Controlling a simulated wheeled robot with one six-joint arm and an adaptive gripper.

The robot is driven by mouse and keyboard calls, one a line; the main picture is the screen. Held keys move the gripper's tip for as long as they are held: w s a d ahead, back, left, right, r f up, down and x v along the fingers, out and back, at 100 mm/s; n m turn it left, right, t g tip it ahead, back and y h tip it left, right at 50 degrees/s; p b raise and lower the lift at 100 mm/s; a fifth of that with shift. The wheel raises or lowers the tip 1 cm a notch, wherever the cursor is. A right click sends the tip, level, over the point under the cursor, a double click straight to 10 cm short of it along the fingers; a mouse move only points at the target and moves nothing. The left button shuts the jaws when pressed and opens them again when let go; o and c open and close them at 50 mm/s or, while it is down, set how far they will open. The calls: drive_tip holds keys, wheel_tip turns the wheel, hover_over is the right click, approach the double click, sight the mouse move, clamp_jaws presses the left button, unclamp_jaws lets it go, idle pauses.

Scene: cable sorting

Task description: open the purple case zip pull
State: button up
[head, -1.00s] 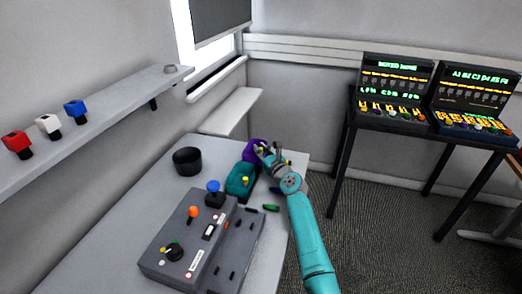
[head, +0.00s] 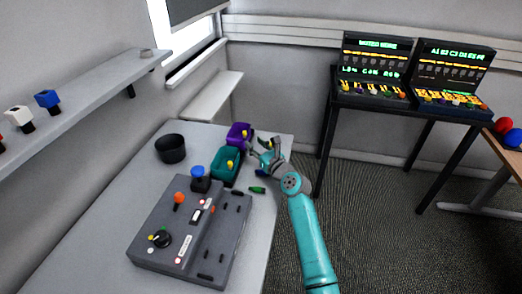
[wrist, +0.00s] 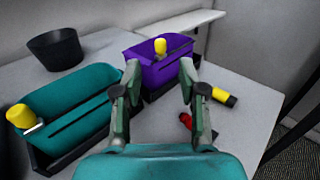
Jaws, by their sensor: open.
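The purple case (head: 235,139) stands at the far end of the table, and also shows ahead in the wrist view (wrist: 158,72). Its yellow zip pull (wrist: 160,46) stands up on the top, at the left part of a dark line along the case. My gripper (head: 259,149) is just right of the case in the head view. In the wrist view my gripper (wrist: 160,76) has its fingers spread, with the front of the case showing between them. Nothing is between the fingers, and they look apart from the pull.
A teal case (head: 224,171) with a yellow pull (wrist: 20,116) stands next to the purple one. A black bowl (head: 171,149) is behind left. A grey control box (head: 190,235) fills the near table. Yellow-black (wrist: 224,97), red (wrist: 186,120) and green (head: 257,190) pieces lie loose.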

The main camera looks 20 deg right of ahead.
drive_tip(key=shift+v, duration=1.75)
